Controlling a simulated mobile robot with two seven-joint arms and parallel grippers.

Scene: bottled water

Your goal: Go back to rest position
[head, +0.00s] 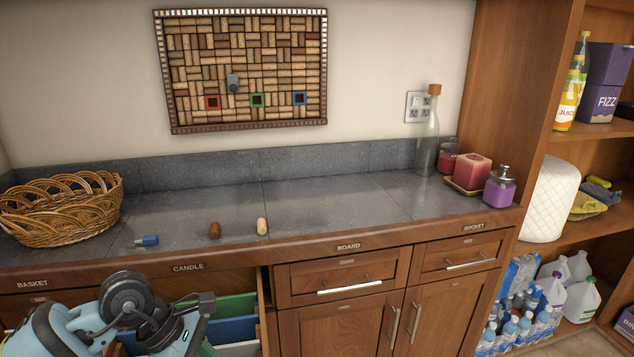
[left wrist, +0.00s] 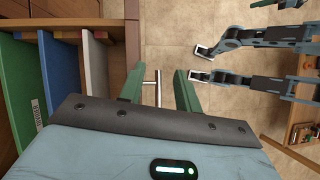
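My left arm comes in at the lower left of the head view, beside an open drawer (head: 262,318) under the counter; its fingertips are not visible there. In the left wrist view my left gripper (left wrist: 158,92) is open, with a green-padded finger on each side of a metal drawer handle (left wrist: 157,78). The fingers do not appear to press on the handle. My right gripper (left wrist: 202,64) shows at the upper right of the left wrist view, open and empty above the floor. It is not in the head view.
The drawer holds green, blue (head: 232,328) and pale panels. Shelves stand right. Tiled floor (left wrist: 215,20) is open.

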